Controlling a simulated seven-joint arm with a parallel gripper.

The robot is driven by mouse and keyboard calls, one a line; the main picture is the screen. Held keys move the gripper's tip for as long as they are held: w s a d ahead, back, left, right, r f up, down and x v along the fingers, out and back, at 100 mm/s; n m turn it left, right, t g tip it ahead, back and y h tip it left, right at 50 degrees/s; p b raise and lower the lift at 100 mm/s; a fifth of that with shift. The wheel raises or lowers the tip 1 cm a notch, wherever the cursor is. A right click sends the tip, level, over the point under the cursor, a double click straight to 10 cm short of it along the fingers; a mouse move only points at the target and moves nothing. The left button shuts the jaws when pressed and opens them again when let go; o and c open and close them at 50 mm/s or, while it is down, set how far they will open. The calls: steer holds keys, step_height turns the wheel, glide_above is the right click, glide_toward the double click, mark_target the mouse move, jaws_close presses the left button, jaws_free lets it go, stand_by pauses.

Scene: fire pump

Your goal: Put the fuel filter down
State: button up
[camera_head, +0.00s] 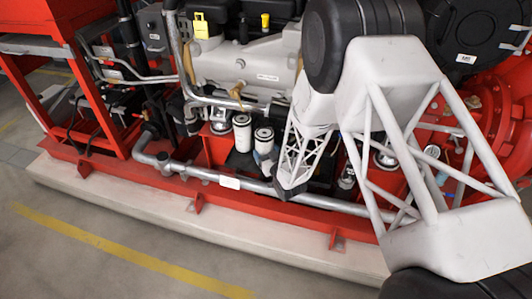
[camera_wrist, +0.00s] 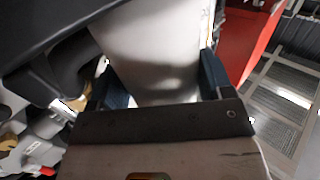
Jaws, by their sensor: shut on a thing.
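The fuel filter is a white cylinder (camera_wrist: 152,45) that fills the upper middle of the wrist view between two dark blue fingers. My gripper (camera_wrist: 155,80) is shut on it. In the head view, the right one of two white filters (camera_head: 264,138) is at the end of my arm, and my gripper (camera_head: 265,160) is partly hidden there by my own arm links. The other white filter (camera_head: 242,135) stands just left of it, upright. I cannot tell whether the held filter touches anything below.
A grey pipe (camera_head: 205,172) runs in front of the filters along the red base frame (camera_head: 130,176). The grey engine block (camera_head: 245,65) is behind and above. A red panel (camera_wrist: 245,40) is close on the right in the wrist view. The floor (camera_head: 60,240) in front is clear.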

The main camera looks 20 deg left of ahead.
steer(key=shift+f, duration=0.15)
steer(key=o, duration=1.2)
steer(key=shift+r, duration=0.2)
steer(key=v, duration=1.2)
